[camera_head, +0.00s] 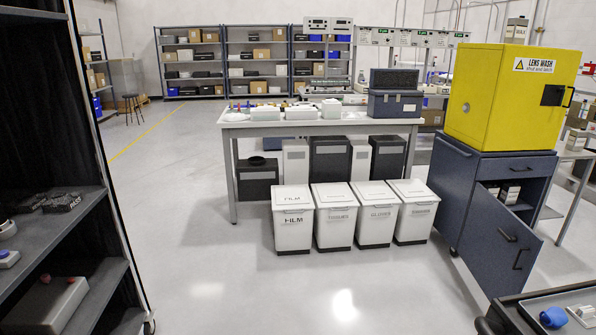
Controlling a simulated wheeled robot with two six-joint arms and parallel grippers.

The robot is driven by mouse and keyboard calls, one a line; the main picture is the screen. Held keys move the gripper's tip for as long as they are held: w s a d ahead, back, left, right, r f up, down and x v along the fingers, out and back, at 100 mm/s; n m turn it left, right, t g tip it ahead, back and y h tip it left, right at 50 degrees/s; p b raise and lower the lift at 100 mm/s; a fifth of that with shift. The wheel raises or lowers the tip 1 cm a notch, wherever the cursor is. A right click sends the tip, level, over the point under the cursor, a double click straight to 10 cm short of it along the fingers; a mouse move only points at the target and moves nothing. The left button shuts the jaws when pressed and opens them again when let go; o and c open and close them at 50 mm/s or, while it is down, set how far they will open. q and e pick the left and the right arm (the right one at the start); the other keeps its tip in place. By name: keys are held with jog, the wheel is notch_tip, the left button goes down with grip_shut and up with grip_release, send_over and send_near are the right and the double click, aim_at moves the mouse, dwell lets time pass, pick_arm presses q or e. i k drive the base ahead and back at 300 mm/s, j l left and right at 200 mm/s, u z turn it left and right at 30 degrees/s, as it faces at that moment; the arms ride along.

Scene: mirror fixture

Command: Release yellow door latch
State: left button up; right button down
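The yellow cabinet (500,97) marked LENS WASH stands on top of a dark blue base cabinet at the right. Its yellow door is closed as far as I can see. A black latch (553,95) with a handle sits on the door near its right edge. Neither of my grippers shows in the head view.
The dark blue base cabinet (458,185) has a lower door (500,243) hanging open into the floor space. Several white bins (335,217) stand before the workbench (250,123). A dark shelf (60,230) is close on the left. The middle floor is clear.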

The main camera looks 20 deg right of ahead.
aim_at(561, 91)
jog(key=i+z, duration=0.5)
jog(key=i+j+z, duration=0.1)
jog(key=i+z, duration=0.35)
jog(key=i, duration=0.15)
jog(key=i+j+z, duration=0.35)
jog(key=i+z, duration=0.15)
jog(key=i+j+z, duration=0.15)
jog(key=i+z, duration=0.25)
jog(key=i+j+z, duration=0.2)
jog(key=z, duration=0.25)
jog(key=i+j+u, duration=0.15)
jog(key=i+j, duration=0.7)
jog(key=j, duration=0.15)
jog(key=i+l+u, duration=0.15)
jog(key=i, duration=0.25)
jog(key=i+l+u, duration=0.1)
jog(key=i, duration=0.3)
jog(key=i+l+u, duration=0.15)
jog(key=i+l, duration=0.1)
jog(key=l, duration=0.3)
jog(key=i+l, duration=0.15)
jog(key=l, duration=0.2)
jog(key=i+l+u, duration=0.1)
jog(key=l, duration=0.3)
jog(key=i+l, duration=0.1)
jog(key=l, duration=0.3)
